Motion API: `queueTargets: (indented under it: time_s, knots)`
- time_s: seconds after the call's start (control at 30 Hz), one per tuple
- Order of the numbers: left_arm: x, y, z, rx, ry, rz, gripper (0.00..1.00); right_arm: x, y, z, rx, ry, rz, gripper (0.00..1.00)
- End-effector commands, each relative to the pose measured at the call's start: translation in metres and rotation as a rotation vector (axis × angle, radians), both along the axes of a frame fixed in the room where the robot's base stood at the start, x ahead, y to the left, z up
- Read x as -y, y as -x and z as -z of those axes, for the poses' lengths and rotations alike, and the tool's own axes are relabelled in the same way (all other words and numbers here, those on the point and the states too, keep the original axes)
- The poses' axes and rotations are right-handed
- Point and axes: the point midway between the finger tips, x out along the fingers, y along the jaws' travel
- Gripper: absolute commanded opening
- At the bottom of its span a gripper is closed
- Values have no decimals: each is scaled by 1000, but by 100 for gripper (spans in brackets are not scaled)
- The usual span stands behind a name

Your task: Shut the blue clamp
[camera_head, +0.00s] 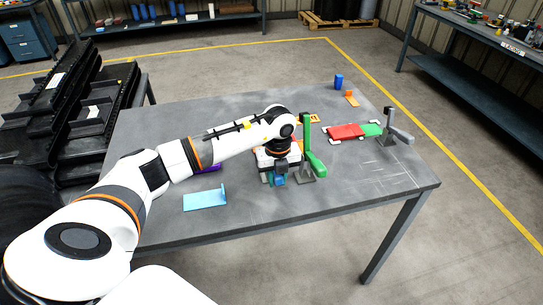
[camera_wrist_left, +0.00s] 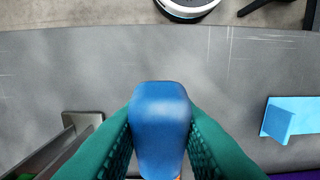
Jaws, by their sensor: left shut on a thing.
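My left gripper (camera_head: 278,180) reaches down at the middle of the table. Its teal fingers show in the left wrist view (camera_wrist_left: 160,140), shut on a rounded blue piece, which looks like the handle of the blue clamp (camera_wrist_left: 160,125). A bit of this blue clamp (camera_head: 279,182) also shows between the fingertips in the head view. The rest of the clamp is hidden by the gripper and wrist, so I cannot tell its angle. My right gripper is not in view.
A clamp with a green arm (camera_head: 315,164) stands just right of the gripper. A grey clamp (camera_head: 390,128) stands farther right, beside a red plate (camera_head: 346,131). A light blue bracket (camera_head: 204,200) lies to the left. The table's front right (camera_head: 375,190) is clear.

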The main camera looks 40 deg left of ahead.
Motion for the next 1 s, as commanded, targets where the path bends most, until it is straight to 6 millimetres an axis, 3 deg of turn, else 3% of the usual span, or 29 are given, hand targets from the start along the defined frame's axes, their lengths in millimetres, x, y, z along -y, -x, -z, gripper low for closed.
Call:
queueTargets:
  time_s: [0.1, 1.0]
  knots:
    - [-4, -4, -10, 8, -2, -3, 12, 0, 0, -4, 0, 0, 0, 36]
    - [-24, -21, -37, 11, -4, -4, 12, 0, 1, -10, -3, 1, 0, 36]
